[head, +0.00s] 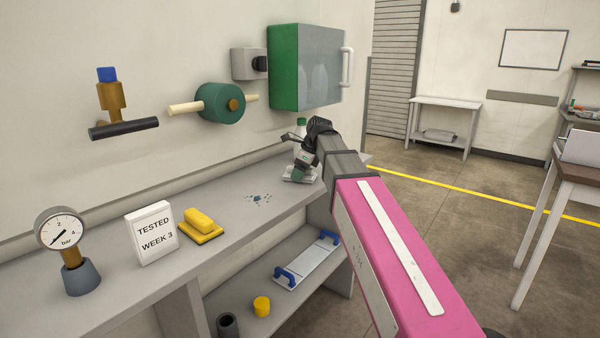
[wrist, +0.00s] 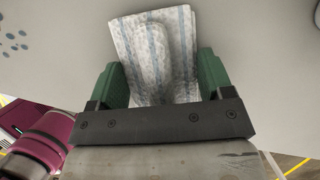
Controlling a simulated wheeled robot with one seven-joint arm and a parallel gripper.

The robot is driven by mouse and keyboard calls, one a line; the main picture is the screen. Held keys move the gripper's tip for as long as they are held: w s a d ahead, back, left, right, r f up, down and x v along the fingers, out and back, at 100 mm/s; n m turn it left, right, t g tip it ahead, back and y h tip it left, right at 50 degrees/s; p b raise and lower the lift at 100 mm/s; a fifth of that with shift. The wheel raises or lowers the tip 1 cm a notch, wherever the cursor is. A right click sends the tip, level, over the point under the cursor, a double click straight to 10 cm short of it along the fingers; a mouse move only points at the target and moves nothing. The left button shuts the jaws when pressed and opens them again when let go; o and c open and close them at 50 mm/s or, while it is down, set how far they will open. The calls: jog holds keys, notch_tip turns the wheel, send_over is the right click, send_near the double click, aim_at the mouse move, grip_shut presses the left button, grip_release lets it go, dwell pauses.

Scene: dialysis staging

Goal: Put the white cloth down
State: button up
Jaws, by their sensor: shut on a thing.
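The white cloth (wrist: 154,45) has pale blue stripes and lies folded between the green fingers of my gripper (wrist: 161,68) in the wrist view. My gripper is shut on it, on a bunched-up middle part. In the head view my gripper (head: 299,172) is low over the far end of the grey bench, with a bit of the cloth (head: 287,179) showing under it. The cloth looks to be at or just above the bench top; I cannot tell if it touches. My arm hides part of that spot.
Blue spots (head: 258,198) mark the grey bench (head: 230,222). A yellow block on a yellow base (head: 201,226), a "TESTED WEEK 3" sign (head: 151,234) and a pressure gauge (head: 61,232) stand nearer. A green-capped bottle (head: 300,124) is behind my gripper. A green cabinet (head: 284,67) hangs above.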

jog(key=shift+f, duration=0.15)
jog(key=o, duration=1)
jog(key=shift+c, duration=0.2)
jog(key=shift+s, duration=0.1)
jog(key=shift+s+f, duration=0.1)
jog(key=shift+r, duration=0.25)
jog(key=v, duration=1.2)
jog(key=shift+w, duration=0.2)
jog(key=shift+s, duration=0.1)
